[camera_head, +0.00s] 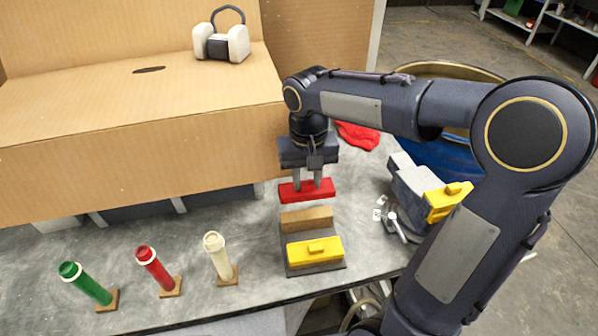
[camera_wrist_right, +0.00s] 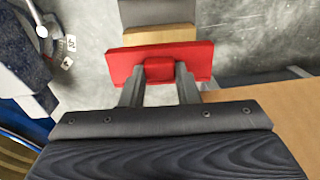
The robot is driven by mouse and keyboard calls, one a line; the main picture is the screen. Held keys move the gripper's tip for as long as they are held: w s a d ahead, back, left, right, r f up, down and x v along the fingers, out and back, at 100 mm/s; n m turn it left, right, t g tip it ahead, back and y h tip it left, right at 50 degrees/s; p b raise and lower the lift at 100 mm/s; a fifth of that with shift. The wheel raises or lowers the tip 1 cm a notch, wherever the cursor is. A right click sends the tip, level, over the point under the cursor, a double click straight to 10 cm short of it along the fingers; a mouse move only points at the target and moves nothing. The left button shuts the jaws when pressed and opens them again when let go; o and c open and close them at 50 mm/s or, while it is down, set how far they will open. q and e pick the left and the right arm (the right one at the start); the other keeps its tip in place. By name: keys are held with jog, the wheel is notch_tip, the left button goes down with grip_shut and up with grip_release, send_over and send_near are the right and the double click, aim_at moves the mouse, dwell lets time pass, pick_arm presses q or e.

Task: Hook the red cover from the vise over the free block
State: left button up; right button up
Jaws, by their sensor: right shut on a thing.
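My right gripper (camera_head: 316,183) is shut on the red cover (camera_head: 306,193) and holds it above the bench, just behind the free block. In the right wrist view the red cover (camera_wrist_right: 160,62) sits level between the two fingertips (camera_wrist_right: 160,78). The free block (camera_head: 306,218) is bare wood and stands on a dark grey base plate, behind a block with a yellow cover (camera_head: 315,249). The free block also shows partly in the right wrist view (camera_wrist_right: 160,36), past the cover. The vise (camera_head: 412,185) stands at the right with a yellow cover (camera_head: 447,201) on it. My left gripper is not in view.
A cardboard box structure (camera_head: 140,160) fills the back left, close beside my right gripper. Green (camera_head: 86,284), red (camera_head: 155,269) and cream (camera_head: 218,256) tubes stand on small wooden bases at the front left. A blue drum (camera_head: 440,160) is behind the vise. A red cloth (camera_head: 357,136) lies behind my arm.

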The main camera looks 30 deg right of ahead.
aim_at(308, 182)
dwell(0.4)
jog(key=shift+f+b, duration=1.35)
jog(key=shift+f, duration=0.7)
jog(key=shift+r, duration=0.1)
jog(key=shift+f+b, duration=1.55)
jog(key=shift+f, duration=0.9)
jog(key=o, duration=1.1)
jog(key=shift+c, duration=0.2)
